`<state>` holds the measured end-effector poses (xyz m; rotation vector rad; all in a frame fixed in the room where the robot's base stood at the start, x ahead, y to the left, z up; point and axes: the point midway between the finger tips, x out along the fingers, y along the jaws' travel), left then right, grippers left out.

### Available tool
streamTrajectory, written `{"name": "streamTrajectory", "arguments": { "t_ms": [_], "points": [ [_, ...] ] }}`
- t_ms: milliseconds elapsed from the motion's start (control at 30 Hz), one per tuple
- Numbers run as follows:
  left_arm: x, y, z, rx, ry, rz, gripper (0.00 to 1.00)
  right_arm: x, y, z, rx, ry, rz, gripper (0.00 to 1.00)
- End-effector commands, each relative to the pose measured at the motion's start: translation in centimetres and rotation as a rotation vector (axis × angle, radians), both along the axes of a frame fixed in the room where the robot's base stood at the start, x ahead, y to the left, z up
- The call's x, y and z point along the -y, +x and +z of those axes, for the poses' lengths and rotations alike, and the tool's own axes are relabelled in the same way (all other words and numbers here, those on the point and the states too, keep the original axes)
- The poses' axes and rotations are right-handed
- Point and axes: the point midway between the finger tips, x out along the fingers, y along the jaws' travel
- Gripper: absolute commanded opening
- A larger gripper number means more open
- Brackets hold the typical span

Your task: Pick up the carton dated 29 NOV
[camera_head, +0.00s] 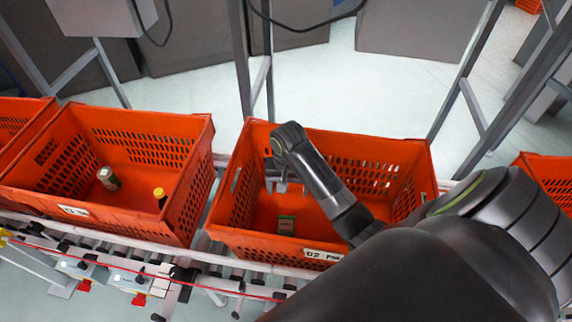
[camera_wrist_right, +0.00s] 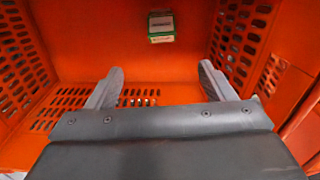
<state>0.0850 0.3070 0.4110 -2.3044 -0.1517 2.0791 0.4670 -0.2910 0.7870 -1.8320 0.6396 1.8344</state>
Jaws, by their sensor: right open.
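A small carton (camera_head: 286,225), dark green and brown, sits on the floor of the middle orange tote (camera_head: 270,248), near its front wall. My right gripper (camera_head: 277,187) reaches down into this tote, above and apart from the carton. Its two fingers (camera_wrist_right: 158,80) are spread, with nothing between them. My left gripper is not in view.
The left orange tote (camera_head: 60,208) holds a can (camera_head: 108,178) and a yellow-capped bottle (camera_head: 160,197). Another tote (camera_head: 545,170) stands at the right. The totes rest on a roller conveyor (camera_head: 200,270). The middle tote's walls surround my right gripper.

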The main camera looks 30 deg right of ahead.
Motion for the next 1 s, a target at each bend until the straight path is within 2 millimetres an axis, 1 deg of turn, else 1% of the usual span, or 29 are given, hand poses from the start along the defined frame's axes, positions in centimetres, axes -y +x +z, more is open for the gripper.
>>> {"name": "streamTrajectory", "arguments": {
  "t_ms": [400,500,600,767,1000],
  "points": [
    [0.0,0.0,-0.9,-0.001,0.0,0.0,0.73,-0.1,-0.2,-8.8,-0.006,0.0,0.0,0.76],
    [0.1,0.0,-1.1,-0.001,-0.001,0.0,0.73,-0.1,-0.1,-10.3,-0.004,0.001,0.0,0.76],
    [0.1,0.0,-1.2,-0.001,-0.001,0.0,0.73,-0.1,-0.1,-11.2,-0.003,0.001,0.0,0.76],
    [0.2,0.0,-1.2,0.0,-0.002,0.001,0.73,-0.1,0.0,-12.0,-0.002,0.0,0.0,0.76],
    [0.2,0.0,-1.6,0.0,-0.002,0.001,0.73,-0.4,0.2,-15.0,-0.004,0.0,0.001,0.76]
  ]
}}
